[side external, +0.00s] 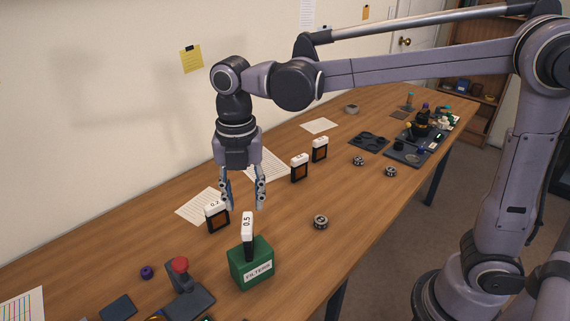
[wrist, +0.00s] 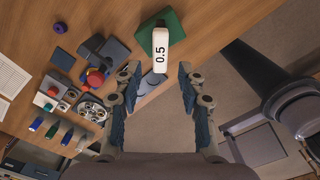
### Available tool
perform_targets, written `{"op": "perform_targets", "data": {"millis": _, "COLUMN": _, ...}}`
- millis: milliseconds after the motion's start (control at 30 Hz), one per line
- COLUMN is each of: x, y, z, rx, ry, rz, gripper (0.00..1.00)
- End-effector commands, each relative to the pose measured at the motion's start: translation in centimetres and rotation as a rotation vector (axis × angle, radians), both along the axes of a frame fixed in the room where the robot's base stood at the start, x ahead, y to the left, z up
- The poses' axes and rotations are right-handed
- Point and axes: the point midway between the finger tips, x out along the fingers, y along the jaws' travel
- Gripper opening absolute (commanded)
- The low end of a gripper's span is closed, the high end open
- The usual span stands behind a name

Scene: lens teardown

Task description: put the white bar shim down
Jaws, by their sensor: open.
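A white bar shim (side external: 247,225) marked 0.5, with a dark lower part, stands upright in the top of the green FILTERS box (side external: 262,273). In the wrist view, the white bar (wrist: 161,53) shows in front of the fingers, with part of the green box (wrist: 172,22) around it. My gripper (side external: 244,205) points down with both fingers spread, just above the bar in the side view. Nothing is between the fingers, which also show apart in the wrist view (wrist: 157,75). The bar's lower end is hidden inside the box.
A white-topped block marked 0.2 (side external: 217,221) stands behind the box, with two similar blocks (side external: 299,168) (side external: 320,150) farther back. A round metal part (side external: 321,222) lies right of the box. A red-knobbed device (side external: 186,284) stands to its left. The table's front edge is close.

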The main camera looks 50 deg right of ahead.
Motion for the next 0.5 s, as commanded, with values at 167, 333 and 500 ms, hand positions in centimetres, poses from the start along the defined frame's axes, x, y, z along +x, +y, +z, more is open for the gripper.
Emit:
{"op": "perform_targets", "data": {"millis": 167, "x": -0.3, "y": -0.7, "z": 0.7, "rx": 0.007, "ry": -0.017, "rz": -0.07, "gripper": 0.4}}
{"op": "perform_targets", "data": {"millis": 333, "x": -1.5, "y": -3.7, "z": 0.8, "rx": 0.054, "ry": -0.095, "rz": -0.408, "gripper": 0.4}}
{"op": "perform_targets", "data": {"millis": 500, "x": -3.3, "y": -7.4, "z": 0.5, "rx": 0.152, "ry": -0.19, "rz": -0.882, "gripper": 0.4}}
